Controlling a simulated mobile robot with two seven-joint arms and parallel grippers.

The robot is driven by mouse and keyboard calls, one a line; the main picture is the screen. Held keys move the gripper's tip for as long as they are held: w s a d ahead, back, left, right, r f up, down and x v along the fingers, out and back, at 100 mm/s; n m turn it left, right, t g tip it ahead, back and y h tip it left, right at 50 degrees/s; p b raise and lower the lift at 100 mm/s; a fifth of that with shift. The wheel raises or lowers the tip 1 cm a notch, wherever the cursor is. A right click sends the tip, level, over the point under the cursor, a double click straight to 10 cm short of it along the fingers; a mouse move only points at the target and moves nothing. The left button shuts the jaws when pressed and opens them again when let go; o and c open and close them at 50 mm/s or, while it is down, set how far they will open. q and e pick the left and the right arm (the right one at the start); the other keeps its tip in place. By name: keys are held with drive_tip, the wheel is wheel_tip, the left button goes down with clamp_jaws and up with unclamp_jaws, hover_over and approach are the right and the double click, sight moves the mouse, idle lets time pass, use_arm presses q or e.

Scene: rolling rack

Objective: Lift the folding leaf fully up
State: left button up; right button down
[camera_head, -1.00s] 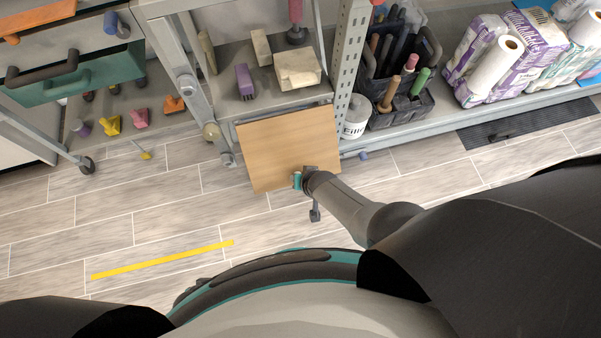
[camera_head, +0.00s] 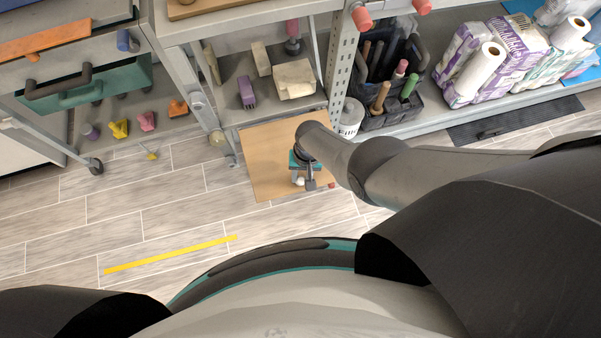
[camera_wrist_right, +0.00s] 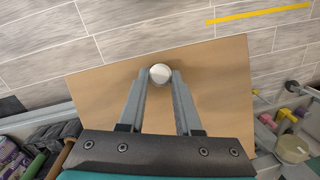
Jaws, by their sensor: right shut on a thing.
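The folding leaf (camera_head: 262,172) is a plain light-wood panel at the front of the grey rack, below its shelf. It reaches out over the floor; its exact tilt is hard to tell. It also fills the middle of the right wrist view (camera_wrist_right: 215,85). A round white knob (camera_wrist_right: 160,73) shows near the leaf's outer edge, and in the head view (camera_head: 300,182). My right gripper (camera_wrist_right: 160,78) is shut on the knob, with one finger on each side. My right arm hides part of the leaf in the head view. My left gripper is out of view.
The rack shelf (camera_head: 265,110) above the leaf holds a purple brush (camera_head: 247,92) and pale blocks (camera_head: 294,79). A black tool caddy (camera_head: 395,112) and a white tub (camera_head: 350,117) stand right of the leaf. The tiled floor in front is open, with a yellow strip (camera_head: 170,254).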

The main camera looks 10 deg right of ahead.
drive_tip(key=r+p, duration=0.2)
drive_tip(key=w+r+p, duration=0.1)
drive_tip(key=r, duration=0.2)
drive_tip(key=shift+w+r+p, duration=0.1)
drive_tip(key=shift+r+p, duration=0.2)
drive_tip(key=shift+p, duration=0.1)
drive_tip(key=shift+w+r+p, duration=0.25)
drive_tip(key=shift+r+p, duration=0.1)
drive_tip(key=shift+r, duration=0.2)
drive_tip(key=shift+w+r+p, duration=0.25)
drive_tip(key=shift+r+p, duration=0.1)
drive_tip(key=shift+r, duration=0.15)
drive_tip(key=c, duration=0.9)
unclamp_jaws()
drive_tip(key=o, duration=0.3)
drive_tip(key=shift+s+f, duration=0.15)
drive_tip(key=shift+s, duration=0.1)
